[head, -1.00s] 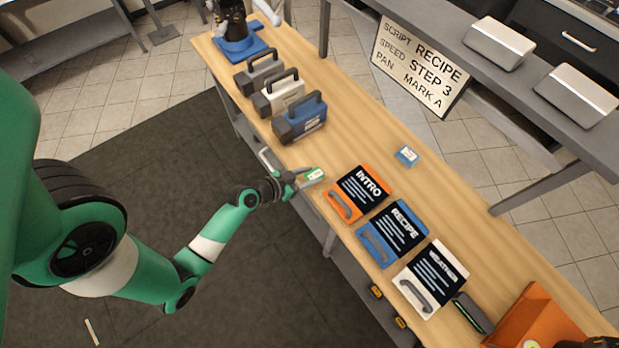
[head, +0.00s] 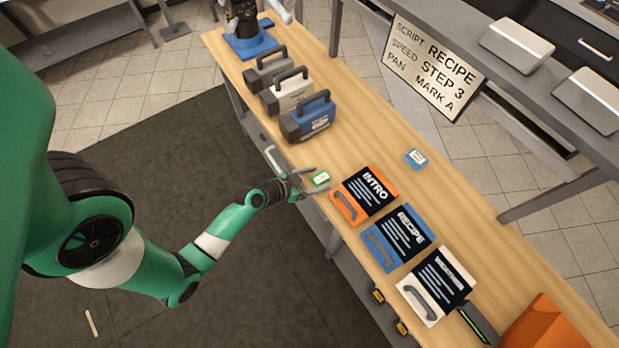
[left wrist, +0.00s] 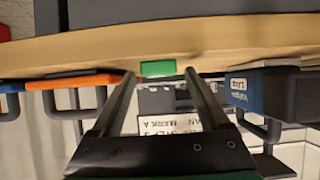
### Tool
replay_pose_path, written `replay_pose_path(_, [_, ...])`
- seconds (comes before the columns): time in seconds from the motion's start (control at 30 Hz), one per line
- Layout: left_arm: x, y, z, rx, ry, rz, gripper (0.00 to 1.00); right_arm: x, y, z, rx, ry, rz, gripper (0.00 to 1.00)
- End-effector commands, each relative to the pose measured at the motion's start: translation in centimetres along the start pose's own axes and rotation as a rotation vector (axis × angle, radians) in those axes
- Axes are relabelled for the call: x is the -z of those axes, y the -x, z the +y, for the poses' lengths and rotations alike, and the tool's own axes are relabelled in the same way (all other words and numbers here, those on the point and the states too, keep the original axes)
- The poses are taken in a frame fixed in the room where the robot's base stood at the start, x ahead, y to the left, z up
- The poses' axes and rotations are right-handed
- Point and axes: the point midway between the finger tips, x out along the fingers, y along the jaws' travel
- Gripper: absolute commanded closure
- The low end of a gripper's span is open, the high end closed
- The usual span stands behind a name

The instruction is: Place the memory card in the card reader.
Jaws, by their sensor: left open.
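A small green memory card with a pale label (head: 320,178) lies at the near edge of the wooden table, left of the orange case. In the left wrist view the green card (left wrist: 158,68) shows beyond and between my fingertips. My left gripper (head: 311,179) is open, its two fingers spread on either side of the card; it does not grip it. A second small card, blue with a white label (head: 415,158), lies toward the far edge. A dark slim box with a green strip (head: 478,322) lies beside the white case; I cannot tell whether it is the card reader. My right gripper is out of view.
Orange (head: 352,205), blue (head: 380,250) and white (head: 415,302) cases with dark labels lie right of the card. Several upright handled boxes, including a blue one (head: 308,122), stand left. An orange bin (head: 548,325) is at lower right.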

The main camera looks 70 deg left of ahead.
Motion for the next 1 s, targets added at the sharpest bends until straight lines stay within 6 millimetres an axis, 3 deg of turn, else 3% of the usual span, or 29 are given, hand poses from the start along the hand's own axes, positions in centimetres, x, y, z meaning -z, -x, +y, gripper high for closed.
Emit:
replay_pose_path(0.17, [0.2,2.4,-0.1,0.003,0.004,-0.001,0.21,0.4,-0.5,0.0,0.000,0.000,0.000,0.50])
replay_pose_path(0.5, [0.2,10.4,-0.2,0.008,0.006,-0.003,0.21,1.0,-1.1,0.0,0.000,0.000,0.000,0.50])
replay_pose_path(0.7, [0.2,12.0,0.0,0.002,0.002,-0.001,0.21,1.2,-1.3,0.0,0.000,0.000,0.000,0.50])
replay_pose_path(1.0, [0.2,12.1,0.0,0.000,0.000,0.001,0.21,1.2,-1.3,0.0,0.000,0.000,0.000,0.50])
